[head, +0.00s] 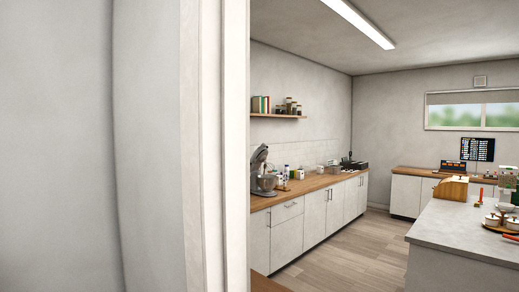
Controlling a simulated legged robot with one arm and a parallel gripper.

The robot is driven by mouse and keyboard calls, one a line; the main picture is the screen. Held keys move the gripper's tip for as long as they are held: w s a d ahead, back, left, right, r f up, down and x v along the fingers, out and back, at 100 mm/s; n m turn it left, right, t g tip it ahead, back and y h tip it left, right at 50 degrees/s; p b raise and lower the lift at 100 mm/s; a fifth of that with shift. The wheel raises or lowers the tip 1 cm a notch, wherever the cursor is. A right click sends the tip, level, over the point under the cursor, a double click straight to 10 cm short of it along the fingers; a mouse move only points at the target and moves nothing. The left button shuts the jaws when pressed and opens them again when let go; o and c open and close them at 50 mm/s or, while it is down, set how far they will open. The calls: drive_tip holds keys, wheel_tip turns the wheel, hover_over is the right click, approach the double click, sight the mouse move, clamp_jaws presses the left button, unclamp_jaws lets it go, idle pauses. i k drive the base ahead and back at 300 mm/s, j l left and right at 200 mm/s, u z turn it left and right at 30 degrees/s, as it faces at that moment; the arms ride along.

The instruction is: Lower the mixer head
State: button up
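A grey stand mixer (260,168) stands at the near left end of the wooden counter along the left wall. Its head is tilted up above a metal bowl (267,183). The mixer is small and far off in the view, and part of its left side is close behind the door frame edge. My gripper and arm are not in view.
A pale wall and white door frame (235,150) fill the left half, close to me. A wooden counter (322,180) with white cabinets runs along the back left. An island (460,235) stands at right. Open wooden floor (345,250) lies between them.

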sight(261, 154)
drive_tip(key=i+l+z, duration=0.5)
drive_tip(key=i+z, duration=0.25)
drive_tip(key=i+l+z, duration=0.2)
drive_tip(key=i, duration=0.65)
drive_tip(key=i+l+z, duration=0.25)
drive_tip(key=i, duration=0.65)
drive_tip(key=i+j+u, duration=0.2)
drive_tip(key=i+u, duration=0.2)
drive_tip(key=i+j+u, duration=0.1)
drive_tip(key=i+u, duration=0.65)
drive_tip(key=i+l+u, duration=0.25)
drive_tip(key=i+u, duration=0.15)
drive_tip(key=i, duration=1)
drive_tip(key=i+z, duration=0.1)
drive_tip(key=i, duration=0.9)
drive_tip(key=j, duration=0.1)
